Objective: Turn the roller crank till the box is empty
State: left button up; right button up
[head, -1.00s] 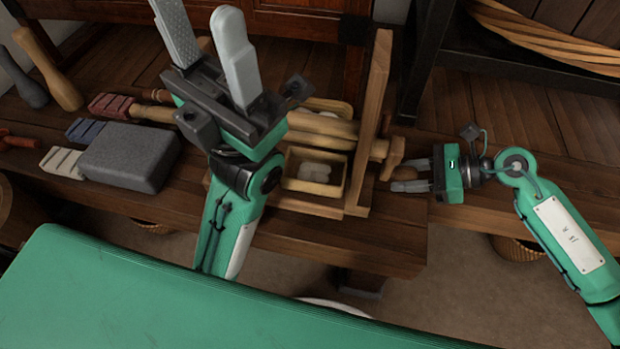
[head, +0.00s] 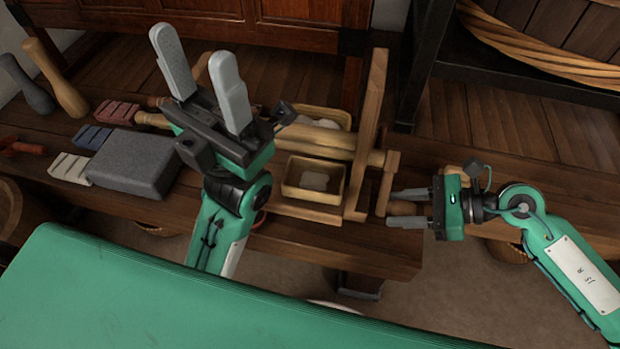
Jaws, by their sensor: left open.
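A wooden roller frame stands on the bench, with a pale roller (head: 318,142) across it and a tall side post (head: 371,105). A front wooden box (head: 332,196) holds a flat pale lump (head: 314,181). A rear box (head: 308,107), partly hidden by the roller, also holds pale material. The crank (head: 386,185) is on the frame's right side, its arm pointing down in the picture. My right gripper (head: 406,208) has its fingers around the crank's wooden handle and appears closed on it. My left gripper (head: 205,80) is open and empty, raised left of the boxes.
A grey stone block (head: 134,164) and blue (head: 91,137), red (head: 117,111) and cream (head: 70,168) ribbed pieces lie at left. A large tub (head: 560,50) is at the back right.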

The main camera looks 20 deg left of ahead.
jog(key=shift+o, duration=1.4)
jog(key=shift+f, duration=0.1)
jog(key=b+v, duration=0.1)
jog(key=v, duration=0.6)
jog(key=shift+w, duration=0.1)
